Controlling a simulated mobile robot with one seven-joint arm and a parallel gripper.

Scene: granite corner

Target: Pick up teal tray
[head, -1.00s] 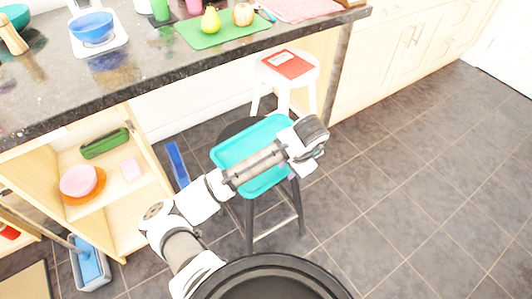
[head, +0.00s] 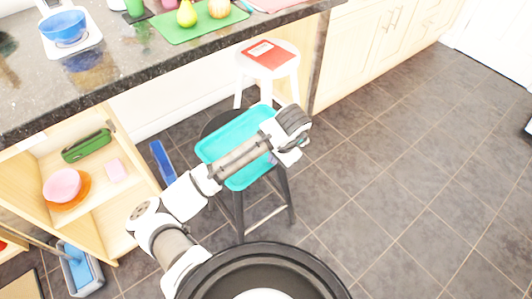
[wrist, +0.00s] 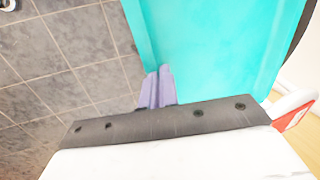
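The teal tray (head: 235,135) is a shallow rectangle with rounded corners. In the head view it is over the seat of a black stool (head: 213,123), with my arm crossing above it. Whether it rests on the seat is hidden. My gripper (wrist: 159,88) is at the tray's edge. In the wrist view its purple fingers are close together, one on each side of the teal rim (wrist: 137,25), and look shut on it. In the head view the fingers are mostly hidden behind my wrist.
A white stool (head: 293,70) with a red book (head: 268,54) stands behind the tray. The dark granite counter (head: 130,75) overhangs at the back left. An open wooden shelf (head: 115,205) is at the left. The tiled floor (head: 400,160) at the right is clear.

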